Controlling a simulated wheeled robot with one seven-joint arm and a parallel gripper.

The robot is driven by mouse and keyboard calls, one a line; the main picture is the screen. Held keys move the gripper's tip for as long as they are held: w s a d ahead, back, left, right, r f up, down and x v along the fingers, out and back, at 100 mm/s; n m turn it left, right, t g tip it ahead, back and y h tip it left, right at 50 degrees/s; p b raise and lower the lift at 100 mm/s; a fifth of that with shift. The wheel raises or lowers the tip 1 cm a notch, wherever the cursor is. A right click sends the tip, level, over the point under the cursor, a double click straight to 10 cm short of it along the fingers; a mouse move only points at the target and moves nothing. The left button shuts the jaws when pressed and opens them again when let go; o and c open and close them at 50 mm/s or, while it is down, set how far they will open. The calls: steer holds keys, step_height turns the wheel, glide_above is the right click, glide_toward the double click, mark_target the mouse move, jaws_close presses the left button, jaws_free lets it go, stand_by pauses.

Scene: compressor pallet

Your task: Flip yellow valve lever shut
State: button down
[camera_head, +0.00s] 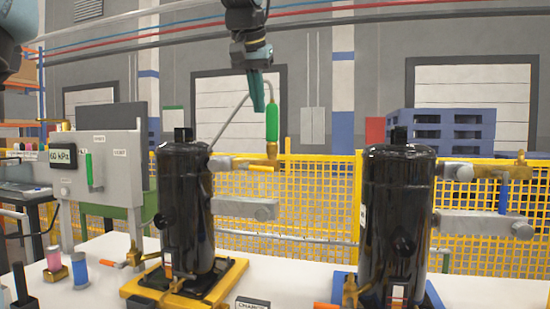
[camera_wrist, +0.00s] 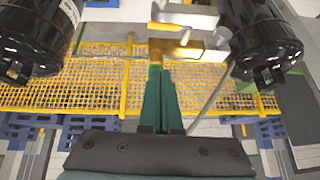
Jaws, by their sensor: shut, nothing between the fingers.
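The yellow valve lever (camera_head: 260,168) lies roughly horizontal at the end of the grey pipe stub on the left black compressor (camera_head: 184,205), beside a brass fitting (camera_head: 272,151). In the wrist view the orange-yellow lever (camera_wrist: 165,27) shows just beyond my fingertips. My gripper (camera_head: 258,107) points down, above and slightly left of the green cylinder (camera_head: 272,122). Its teal fingers (camera_wrist: 156,70) are together and hold nothing. In the head view they are apart from the lever. The wrist view does not make the gap clear.
A second black compressor (camera_head: 397,225) stands to the right, with its own brass fitting (camera_head: 521,162) and blue cylinder. A yellow mesh fence (camera_head: 320,200) runs behind. Small pink and blue spools are on the white bench (camera_head: 285,275).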

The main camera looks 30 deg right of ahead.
glide_above(258, 168)
steer(key=d, duration=0.1)
steer(key=f, duration=0.5)
steer(key=s+f, duration=0.1)
steer(key=f, duration=0.1)
steer(key=shift+f, duration=0.4)
steer(key=shift+a+f, duration=0.15)
steer(key=shift+f, duration=1)
steer(key=shift+a+f, duration=0.1)
steer(key=shift+f, duration=1)
